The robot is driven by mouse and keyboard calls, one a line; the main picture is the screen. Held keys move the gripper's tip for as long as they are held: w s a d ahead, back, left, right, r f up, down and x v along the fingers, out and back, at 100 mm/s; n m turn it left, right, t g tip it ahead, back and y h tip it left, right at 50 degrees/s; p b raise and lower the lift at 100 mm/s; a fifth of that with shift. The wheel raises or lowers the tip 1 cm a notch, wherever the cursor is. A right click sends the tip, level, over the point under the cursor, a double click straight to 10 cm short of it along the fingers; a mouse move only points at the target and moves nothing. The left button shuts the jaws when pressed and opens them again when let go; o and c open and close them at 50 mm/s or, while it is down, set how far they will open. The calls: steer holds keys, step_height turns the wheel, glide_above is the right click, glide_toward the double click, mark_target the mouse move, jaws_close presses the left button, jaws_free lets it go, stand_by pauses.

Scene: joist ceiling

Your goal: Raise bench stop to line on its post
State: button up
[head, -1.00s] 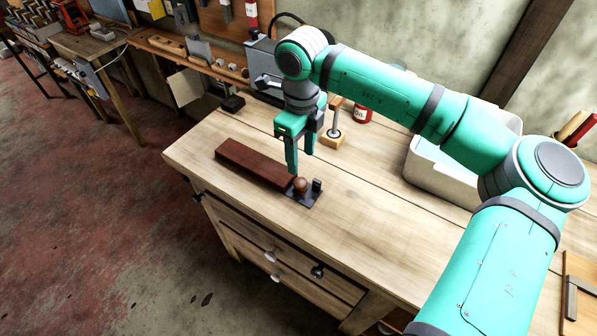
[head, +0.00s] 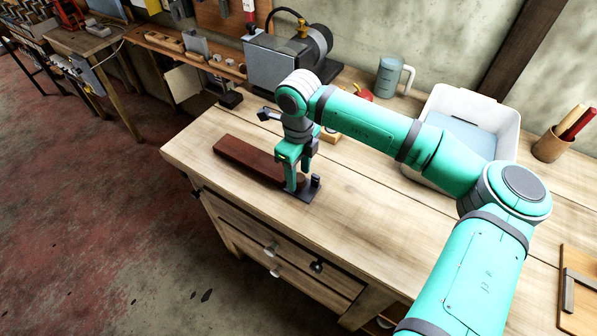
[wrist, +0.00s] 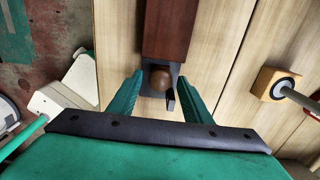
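A brown ball knob (wrist: 160,79) sits on a dark plate (head: 306,195) at the end of a long reddish-brown wooden bar (head: 245,158) on the bench top. A small dark upright (head: 315,181) stands on the plate beside the knob. I cannot tell for certain which of these parts is the bench stop, and I see no line. My gripper (head: 297,186) points down at the plate. In the wrist view its two green fingers (wrist: 160,92) are open on either side of the knob, with gaps. In the head view the fingers mostly hide the knob.
A small wooden block (wrist: 274,86) with a metal post stands right of my gripper in the wrist view. A white bin (head: 468,115), a mug (head: 388,78) and a grey machine (head: 283,65) stand farther back.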

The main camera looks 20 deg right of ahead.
jaws_close()
steer(key=shift+r, duration=1.55)
steer(key=shift+o, duration=1.2)
jaws_free()
step_height(320, 180, up, 11)
steer(key=shift+w+f, duration=0.1)
steer(key=shift+f, duration=0.05)
